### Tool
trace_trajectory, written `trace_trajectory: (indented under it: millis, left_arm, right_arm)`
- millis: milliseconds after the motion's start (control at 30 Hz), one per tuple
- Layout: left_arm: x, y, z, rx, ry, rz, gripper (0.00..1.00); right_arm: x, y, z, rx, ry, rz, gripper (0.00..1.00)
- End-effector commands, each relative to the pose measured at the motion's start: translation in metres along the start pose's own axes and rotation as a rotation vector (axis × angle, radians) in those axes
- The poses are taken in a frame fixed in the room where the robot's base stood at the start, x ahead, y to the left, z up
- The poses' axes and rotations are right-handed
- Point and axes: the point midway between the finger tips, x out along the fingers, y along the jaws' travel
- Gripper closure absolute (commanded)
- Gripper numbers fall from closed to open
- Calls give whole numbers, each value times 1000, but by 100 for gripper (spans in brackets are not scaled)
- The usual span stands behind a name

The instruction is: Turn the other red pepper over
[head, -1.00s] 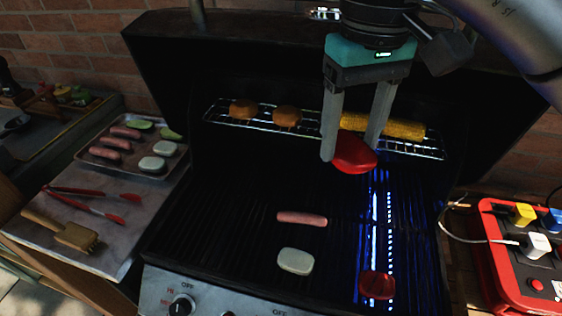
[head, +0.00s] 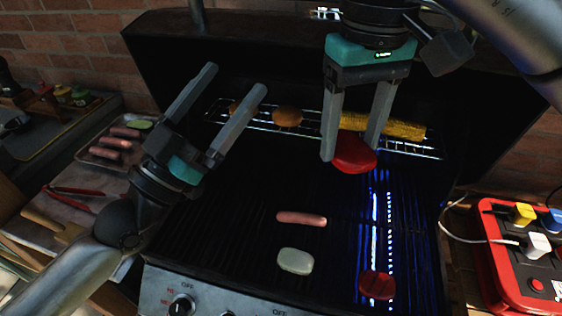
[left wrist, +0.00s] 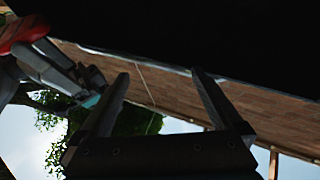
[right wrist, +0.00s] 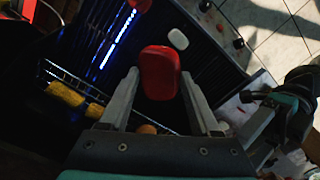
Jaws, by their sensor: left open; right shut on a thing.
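A red pepper (head: 354,153) hangs between the fingers of my right gripper (head: 351,150), above the back of the grill; it also shows in the right wrist view (right wrist: 160,72). The right gripper is shut on it. Another red pepper (head: 377,285) lies flat on the grate at the front right, beside the blue-lit bars. My left gripper (head: 238,78) is open and empty over the left side of the grill, its fingers pointing up and to the right. In the left wrist view the held pepper (left wrist: 18,32) shows at the upper left corner.
A sausage (head: 302,218) and a pale oval piece (head: 295,261) lie mid-grate. Corn (head: 392,127) and a round brown patty (head: 287,116) sit on the upper rack. Red tongs (head: 68,190) lie on the left side shelf. A red box (head: 520,270) stands at the right.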

Motion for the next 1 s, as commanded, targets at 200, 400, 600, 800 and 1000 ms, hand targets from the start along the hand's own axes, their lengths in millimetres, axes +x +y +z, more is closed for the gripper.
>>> trace_trajectory:
  millis: [200, 400, 600, 800, 1000]
  left_arm:
    - [-5, 51, 27, -99, -247, 189, 0]
    - [-22, 87, 34, -152, -406, 367, 0]
    - [-37, 108, 33, -176, -485, 484, 0]
    - [-40, 114, 33, -181, -502, 512, 0]
    - [-32, 118, 37, -182, -498, 512, 0]
  right_arm:
    - [0, 0, 0, 0, 0, 0, 98]
    - [0, 0, 0, 0, 0, 0, 98]
    - [0, 0, 0, 0, 0, 0, 98]
    - [0, 0, 0, 0, 0, 0, 98]
    - [0, 0, 0, 0, 0, 0, 98]
